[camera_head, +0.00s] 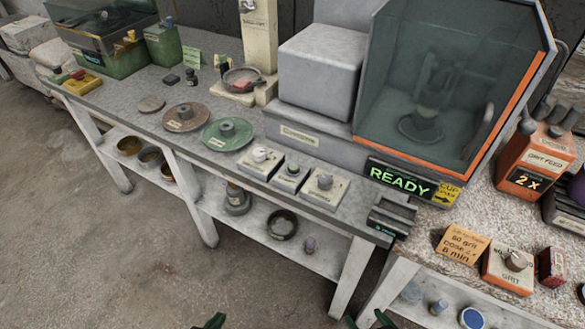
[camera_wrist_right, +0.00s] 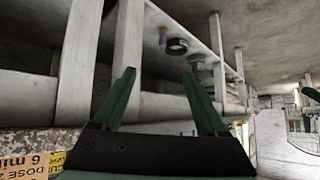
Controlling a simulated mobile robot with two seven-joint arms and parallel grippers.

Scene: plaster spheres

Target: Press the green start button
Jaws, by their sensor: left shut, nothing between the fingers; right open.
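Three small pale boxes with round buttons stand in a row along the front of the grey workbench (camera_head: 115,95). The middle button (camera_head: 292,169) looks greenish; the left one (camera_head: 261,155) is pale and the right one (camera_head: 325,181) grey. Their labels are too small to read. My left gripper (camera_head: 213,321) shows only as green tips at the bottom edge, shut and empty, well short of the bench. My right gripper (camera_head: 368,320) is at the bottom edge, open; its spread green fingers (camera_wrist_right: 160,75) show empty in the right wrist view. Neither touches a button.
A machine with a clear orange-edged hood (camera_head: 450,80) and a lit READY display (camera_head: 400,180) stands behind the buttons. Round green (camera_head: 227,134) and brown (camera_head: 186,117) plates lie left of them. A speckled counter with an orange grit feed box (camera_head: 537,160) is at right.

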